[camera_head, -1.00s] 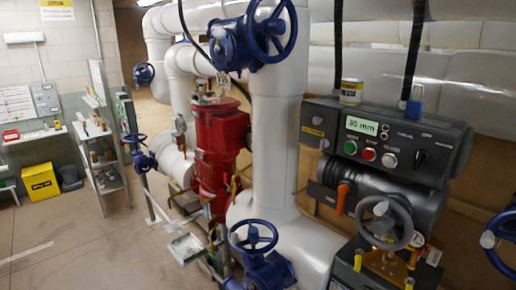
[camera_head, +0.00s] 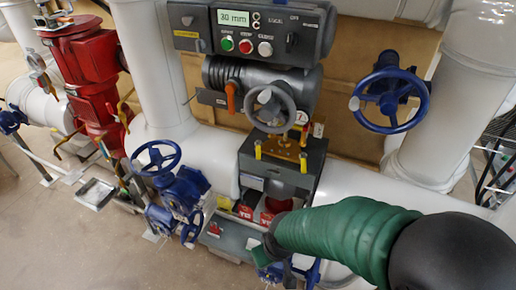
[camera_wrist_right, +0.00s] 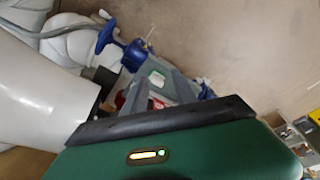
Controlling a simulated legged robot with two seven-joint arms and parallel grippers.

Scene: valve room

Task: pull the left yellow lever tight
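Two short yellow levers stand upright on the brass fitting (camera_head: 280,149) at the front of the grey machine. The left yellow lever (camera_head: 258,149) is at its left end and the right yellow lever (camera_head: 303,161) at its right end. My right arm, with a green sleeve, comes in from the lower right in the head view and ends below and in front of the levers, apart from them. My left gripper is out of view.
A grey handwheel (camera_head: 270,108) and an orange handle (camera_head: 230,97) sit above the levers, below a control panel (camera_head: 250,30). Blue valve wheels stand left (camera_head: 157,157) and right (camera_head: 391,91). An open grey box (camera_head: 228,238) with red items is below.

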